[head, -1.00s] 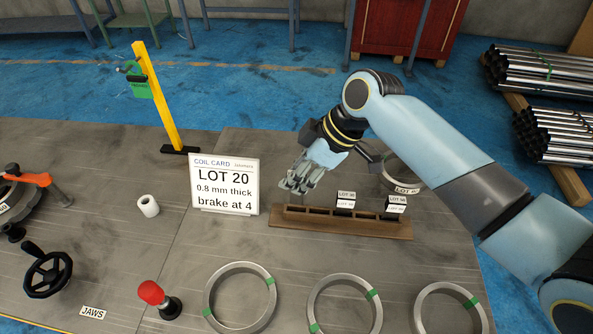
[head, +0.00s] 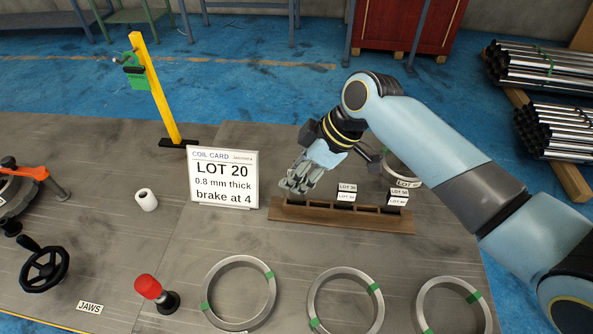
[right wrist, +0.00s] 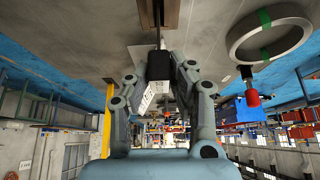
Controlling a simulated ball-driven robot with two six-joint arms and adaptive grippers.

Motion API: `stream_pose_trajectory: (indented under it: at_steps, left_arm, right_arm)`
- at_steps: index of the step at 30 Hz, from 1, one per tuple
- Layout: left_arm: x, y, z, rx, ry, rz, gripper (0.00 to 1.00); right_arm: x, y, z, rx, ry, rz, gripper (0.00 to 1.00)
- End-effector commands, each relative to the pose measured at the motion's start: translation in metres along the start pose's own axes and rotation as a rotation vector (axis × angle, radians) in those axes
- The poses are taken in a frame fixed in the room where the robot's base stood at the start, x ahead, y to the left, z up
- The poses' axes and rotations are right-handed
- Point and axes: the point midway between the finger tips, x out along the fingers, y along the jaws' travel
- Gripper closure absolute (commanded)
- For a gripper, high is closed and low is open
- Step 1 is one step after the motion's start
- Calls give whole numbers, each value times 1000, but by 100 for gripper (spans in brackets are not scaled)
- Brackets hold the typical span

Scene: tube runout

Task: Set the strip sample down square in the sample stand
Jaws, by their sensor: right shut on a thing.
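The sample stand (head: 385,222) is a long brown slotted rack on the bench, right of the coil card. My right gripper (head: 298,182) is over its left end, pointing down. In the right wrist view my right gripper (right wrist: 159,68) is shut on the strip sample (right wrist: 160,66), which shows as a dark block between the fingertips with a thin edge reaching towards the stand (right wrist: 158,12). In the head view the fingers hide the sample. I cannot tell whether it touches the slot floor. My left gripper is not in view.
Labelled samples (head: 346,192) and (head: 397,196) stand in the rack's middle and right. The LOT 20 card (head: 223,178) is close left of the gripper. Steel rings (head: 238,258) lie in front, one behind. A red knob (head: 148,287) and white roll (head: 146,200) are left.

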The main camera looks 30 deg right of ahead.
Motion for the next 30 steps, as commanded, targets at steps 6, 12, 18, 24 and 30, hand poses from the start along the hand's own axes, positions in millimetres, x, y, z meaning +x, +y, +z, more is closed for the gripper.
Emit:
stream_pose_trajectory:
  at_steps: [6, 12, 18, 24, 30]
  left_arm:
    - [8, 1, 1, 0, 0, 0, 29]
    - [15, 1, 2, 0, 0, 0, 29]
    - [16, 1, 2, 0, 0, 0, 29]
    - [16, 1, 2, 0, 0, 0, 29]
    - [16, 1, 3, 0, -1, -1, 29]
  right_arm:
    - [11, 0, 6, 1, 0, -1, 100]
    - [20, 0, 11, 0, 0, -1, 100]
    - [22, 0, 12, -1, 1, 0, 72]
    - [22, 0, 13, 0, 0, 0, 52]
    - [22, 0, 13, 0, -1, 0, 52]
